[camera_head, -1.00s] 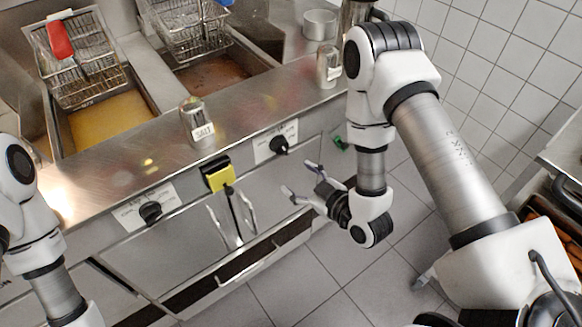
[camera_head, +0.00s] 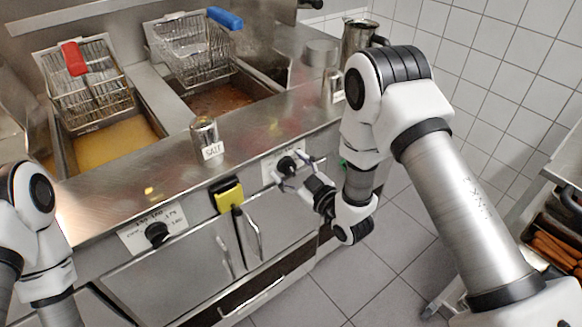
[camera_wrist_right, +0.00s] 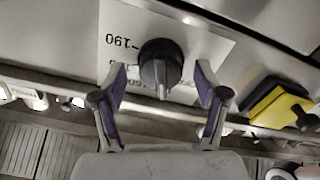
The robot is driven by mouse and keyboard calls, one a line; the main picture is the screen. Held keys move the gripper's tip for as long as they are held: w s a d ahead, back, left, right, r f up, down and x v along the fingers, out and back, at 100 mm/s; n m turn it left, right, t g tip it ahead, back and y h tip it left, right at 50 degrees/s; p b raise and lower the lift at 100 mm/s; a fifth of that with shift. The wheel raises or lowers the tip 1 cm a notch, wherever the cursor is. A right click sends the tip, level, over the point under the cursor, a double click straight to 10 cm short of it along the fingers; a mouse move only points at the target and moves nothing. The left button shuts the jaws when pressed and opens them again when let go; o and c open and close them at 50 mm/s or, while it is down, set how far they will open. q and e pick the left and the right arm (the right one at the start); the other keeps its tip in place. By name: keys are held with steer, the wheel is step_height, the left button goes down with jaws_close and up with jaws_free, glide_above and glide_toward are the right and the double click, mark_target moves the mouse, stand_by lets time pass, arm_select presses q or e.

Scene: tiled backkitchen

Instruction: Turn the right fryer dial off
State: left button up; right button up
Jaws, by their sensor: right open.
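The right fryer dial (camera_head: 286,165) is a black knob on a white label plate on the fryer's front panel. In the right wrist view the dial (camera_wrist_right: 161,66) sits between and just beyond the tips of my right gripper (camera_wrist_right: 161,80), which is open, one finger to each side. Contact with the knob cannot be made out. In the head view my right gripper (camera_head: 297,175) is right at the dial, partly covering its plate. The left fryer dial (camera_head: 156,233) is a similar black knob. My left gripper is outside the view; only part of my left arm shows.
A yellow and black item (camera_head: 228,195) hangs on the panel between the dials, above cabinet door handles. A salt shaker (camera_head: 205,136) stands on the steel ledge. Two fry baskets, red-handled (camera_head: 75,58) and blue-handled (camera_head: 225,18), hang over the oil vats.

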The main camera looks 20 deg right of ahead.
steer(key=shift+a, duration=0.1)
steer(key=shift+c, duration=1.3)
steer(key=c, duration=0.9)
steer(key=shift+n, duration=0.3)
steer(key=n+b, duration=0.1)
steer(key=n, duration=0.1)
steer(key=n+b, duration=0.1)
steer(key=n, duration=0.1)
steer(key=shift+s+a+f, duration=0.1)
steer(key=shift+a+f, duration=0.05)
steer(key=shift+f, duration=0.05)
steer(key=shift+n+b, duration=1)
steer(key=shift+n, duration=0.6)
